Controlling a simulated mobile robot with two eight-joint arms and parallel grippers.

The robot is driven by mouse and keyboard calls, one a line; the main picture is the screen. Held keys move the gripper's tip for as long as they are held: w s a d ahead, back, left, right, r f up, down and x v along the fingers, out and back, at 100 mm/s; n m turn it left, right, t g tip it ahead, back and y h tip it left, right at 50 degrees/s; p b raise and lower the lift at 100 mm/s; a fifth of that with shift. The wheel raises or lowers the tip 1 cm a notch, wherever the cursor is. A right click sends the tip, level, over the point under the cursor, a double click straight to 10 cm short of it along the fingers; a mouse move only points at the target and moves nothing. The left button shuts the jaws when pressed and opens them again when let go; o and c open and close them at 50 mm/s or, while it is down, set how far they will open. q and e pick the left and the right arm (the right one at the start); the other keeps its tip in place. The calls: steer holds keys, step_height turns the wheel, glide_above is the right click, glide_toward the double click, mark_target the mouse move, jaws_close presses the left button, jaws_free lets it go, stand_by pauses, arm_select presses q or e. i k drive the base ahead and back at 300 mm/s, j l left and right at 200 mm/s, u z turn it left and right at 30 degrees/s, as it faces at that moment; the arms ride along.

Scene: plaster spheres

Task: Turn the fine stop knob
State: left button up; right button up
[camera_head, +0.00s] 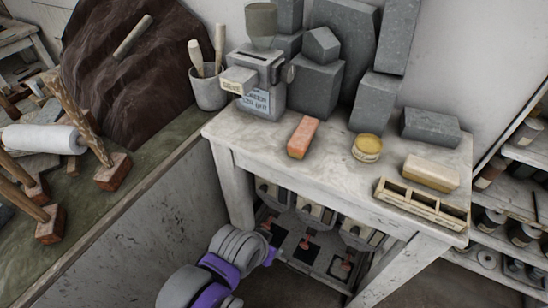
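No knob carries a readable "fine stop" label. A grey machine (262,80) with a hopper (261,24) stands on the table's back left, with a small round knob (289,73) on its right side. Under the tabletop several grey units sit side by side, with small red parts, one in the middle (304,243) and one to the right (346,266). I cannot tell which is the fine stop knob. One grey and purple arm of mine (222,258) comes in from the bottom and reaches to the table's lower left. No gripper fingers show.
The whitish table (330,165) holds an orange block (302,137), a yellow tin (367,148), a cream block (431,172), a slotted wooden rack (421,204) and grey stone blocks (315,88). Its front left leg (233,188) stands near my arm. A shelf of jars (510,190) is at right.

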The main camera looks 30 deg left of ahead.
mark_target(354, 232)
steer(key=i+j, duration=0.1)
steer(key=j, duration=1.55)
steer(key=k, duration=0.6)
